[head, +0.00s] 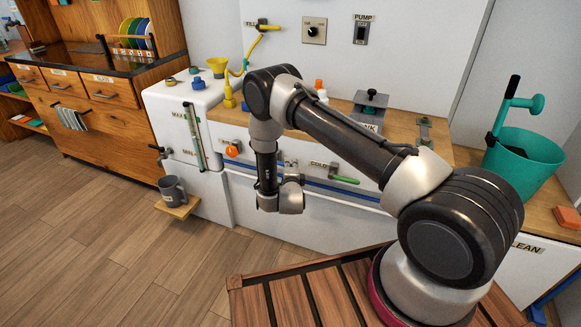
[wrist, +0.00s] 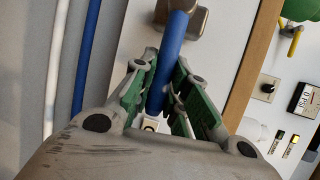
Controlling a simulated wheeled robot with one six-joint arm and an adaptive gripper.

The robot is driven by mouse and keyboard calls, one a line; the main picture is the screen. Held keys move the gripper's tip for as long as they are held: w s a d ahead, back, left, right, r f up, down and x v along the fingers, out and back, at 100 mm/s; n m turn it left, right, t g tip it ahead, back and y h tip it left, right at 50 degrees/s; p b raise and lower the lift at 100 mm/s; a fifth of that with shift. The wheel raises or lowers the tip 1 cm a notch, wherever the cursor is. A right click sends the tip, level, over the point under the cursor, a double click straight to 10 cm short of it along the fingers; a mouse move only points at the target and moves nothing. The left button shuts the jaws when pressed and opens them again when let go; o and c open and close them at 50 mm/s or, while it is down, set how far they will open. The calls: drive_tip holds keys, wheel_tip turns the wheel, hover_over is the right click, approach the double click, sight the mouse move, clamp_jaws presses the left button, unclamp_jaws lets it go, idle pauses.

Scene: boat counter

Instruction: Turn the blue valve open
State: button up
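In the wrist view the blue valve handle (wrist: 173,45) runs as a straight blue bar from a tan-grey valve body (wrist: 198,18) down between my fingers. My gripper (wrist: 165,66) has green-padded fingers on either side of the handle. They are drawn in close, and their tips appear to touch it. In the head view my wrist is at the counter's white front, between the orange knob and the green lever. My fingers and the blue handle are hidden behind my wrist there.
A blue pipe (head: 330,187) runs along the counter front. An orange knob (head: 232,151) is to the left, and a green lever (head: 345,180) by the COLD label is to the right. A grey mug (head: 173,190) sits on a low shelf. A teal bucket (head: 523,160) stands at right.

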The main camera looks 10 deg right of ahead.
drive_tip(key=shift+r, duration=0.1)
clamp_jaws()
drive_tip(key=r+n, duration=0.1)
drive_tip(key=n+g, duration=0.1)
drive_tip(key=r+n+g, duration=0.1)
drive_tip(key=shift+w+a+r+h, duration=0.15)
drive_tip(key=shift+a+r+h, duration=0.15)
drive_tip(key=shift+h, duration=0.1)
drive_tip(key=r+n, duration=0.1)
drive_tip(key=w+a+r+n+g+h, duration=0.1)
drive_tip(key=n, duration=0.1)
drive_tip(key=shift+a+r+g, duration=0.1)
drive_tip(key=shift+r+g, duration=0.15)
drive_tip(key=shift+g, duration=0.05)
drive_tip(key=a+n+h, duration=0.1)
drive_tip(key=w+a+r+n+g+h, duration=0.1)
drive_tip(key=n, duration=0.1)
drive_tip(key=shift+w+r+g, duration=0.2)
drive_tip(key=shift+r+g, duration=0.1)
drive_tip(key=shift+w+a+r+n+g+h, duration=0.15)
drive_tip(key=shift+w+a+n+g+h, duration=0.15)
drive_tip(key=shift+w+a+n+h, duration=0.4)
drive_tip(key=shift+w+a+r+n+g+h, duration=0.15)
drive_tip(key=shift+a+n+g+h, duration=0.25)
drive_tip(key=shift+n, duration=0.5)
drive_tip(key=shift+a, duration=0.15)
drive_tip(key=o, duration=0.8)
unclamp_jaws()
drive_tip(key=shift+h, duration=0.3)
drive_tip(key=v, duration=1.2)
